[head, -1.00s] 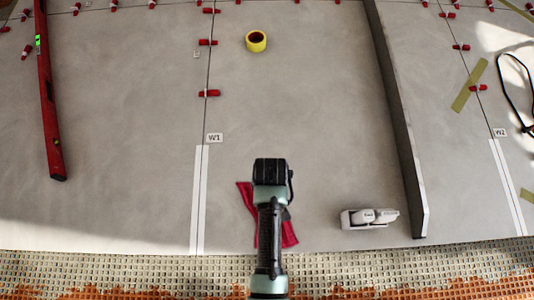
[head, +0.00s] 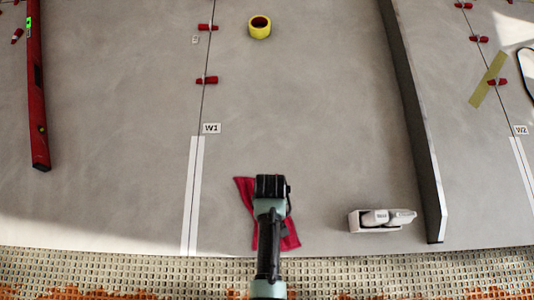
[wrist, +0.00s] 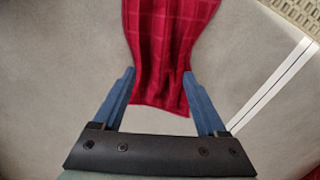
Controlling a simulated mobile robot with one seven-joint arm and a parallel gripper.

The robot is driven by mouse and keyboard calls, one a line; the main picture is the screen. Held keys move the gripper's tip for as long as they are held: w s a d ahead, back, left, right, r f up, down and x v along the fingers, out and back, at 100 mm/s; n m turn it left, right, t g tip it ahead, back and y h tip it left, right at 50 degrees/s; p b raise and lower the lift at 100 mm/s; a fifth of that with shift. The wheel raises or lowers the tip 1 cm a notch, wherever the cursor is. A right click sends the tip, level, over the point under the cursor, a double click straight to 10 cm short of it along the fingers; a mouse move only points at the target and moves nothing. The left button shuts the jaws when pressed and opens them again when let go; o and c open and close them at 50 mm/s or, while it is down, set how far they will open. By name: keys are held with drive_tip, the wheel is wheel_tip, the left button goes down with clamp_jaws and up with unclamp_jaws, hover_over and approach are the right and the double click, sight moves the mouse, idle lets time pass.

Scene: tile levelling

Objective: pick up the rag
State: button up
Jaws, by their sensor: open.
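The rag (head: 244,190) is dark red and lies flat on the grey tile near the front edge of the tiled floor. My arm hides its middle in the head view. In the wrist view the rag (wrist: 165,45) shows a checked weave, and its near end lies between my two blue fingers. My gripper (wrist: 160,88) is open over that end, one finger to each side of the cloth. Nothing is held. I cannot tell how high the fingertips are above the tile.
A white box with rounded items (head: 377,219) stands right of the rag. A long grey raised bar (head: 420,140) runs beyond it. A red spirit level (head: 37,110) lies at left. A yellow tape roll (head: 260,27) is farther back. Bare tile lies around the rag.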

drive_tip(key=shift+a+f+b, duration=0.15)
drive_tip(key=shift+f+b, duration=1.15)
drive_tip(key=shift+a+f+b, duration=0.15)
drive_tip(key=shift+f+b, duration=1.1)
drive_tip(key=shift+b, duration=0.05)
drive_tip(key=shift+r, duration=0.1)
clamp_jaws()
